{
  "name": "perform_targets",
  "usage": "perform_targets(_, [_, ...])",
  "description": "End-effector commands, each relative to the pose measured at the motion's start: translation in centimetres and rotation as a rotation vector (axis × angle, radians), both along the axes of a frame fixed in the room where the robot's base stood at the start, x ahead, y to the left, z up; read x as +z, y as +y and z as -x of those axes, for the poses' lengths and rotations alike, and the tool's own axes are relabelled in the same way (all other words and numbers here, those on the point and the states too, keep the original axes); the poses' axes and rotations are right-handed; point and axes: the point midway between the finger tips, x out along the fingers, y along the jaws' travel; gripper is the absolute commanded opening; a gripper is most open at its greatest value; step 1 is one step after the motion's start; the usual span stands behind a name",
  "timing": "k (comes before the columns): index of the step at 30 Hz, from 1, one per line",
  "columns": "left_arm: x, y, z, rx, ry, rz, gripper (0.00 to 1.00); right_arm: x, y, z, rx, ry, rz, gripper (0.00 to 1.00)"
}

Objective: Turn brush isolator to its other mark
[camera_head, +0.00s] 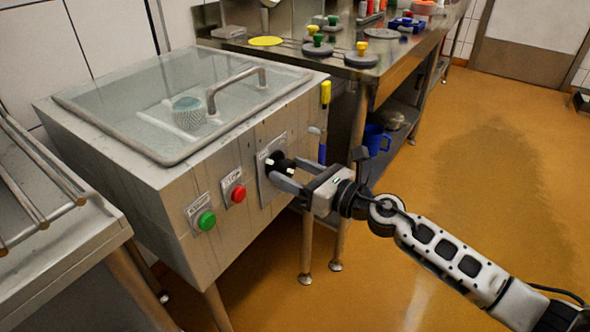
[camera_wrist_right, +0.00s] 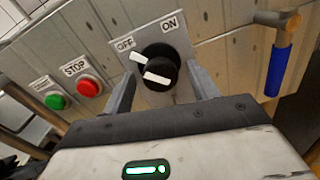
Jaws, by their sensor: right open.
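The brush isolator (camera_head: 277,160) is a black rotary knob on a grey plate on the front of the steel washing tank. In the right wrist view the knob (camera_wrist_right: 163,66) sits below the marks OFF, at left, and ON, at right. Its white pointer strip lies on the OFF side. My right gripper (camera_head: 284,173) is open at the knob, with its fingers on either side of it in the wrist view (camera_wrist_right: 161,88). I cannot tell whether the fingers touch it. My left gripper is not in view.
A red STOP button (camera_head: 238,194) and a green button (camera_head: 207,220) are left of the isolator. A blue-handled valve (camera_wrist_right: 278,70) is close on its right. The tank's clear lid (camera_head: 150,95) has a bar handle. A steel table (camera_head: 400,55) stands behind; floor at right is clear.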

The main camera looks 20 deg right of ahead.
Motion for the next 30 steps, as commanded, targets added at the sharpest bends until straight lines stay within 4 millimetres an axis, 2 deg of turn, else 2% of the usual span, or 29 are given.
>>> perform_targets(5, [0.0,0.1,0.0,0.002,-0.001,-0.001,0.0,0.0,0.0,0.0,0.0,0.0,0.0,0.59])
perform_targets(6, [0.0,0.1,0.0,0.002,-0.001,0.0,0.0,0.0,0.0,0.0,0.0,0.0,0.0,0.56])
perform_targets(9, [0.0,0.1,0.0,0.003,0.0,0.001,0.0,0.0,0.0,0.0,0.0,0.0,0.0,0.28])
perform_targets(11, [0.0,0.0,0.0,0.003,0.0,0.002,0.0,0.0,0.0,0.0,0.0,0.0,0.0,0.14])
perform_targets(22, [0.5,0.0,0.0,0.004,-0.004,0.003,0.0,0.1,0.0,0.0,0.0,0.028,-0.036,0.15])
perform_targets(30, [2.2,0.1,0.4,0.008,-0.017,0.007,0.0,0.2,0.0,0.0,0.0,0.133,-0.167,0.15])
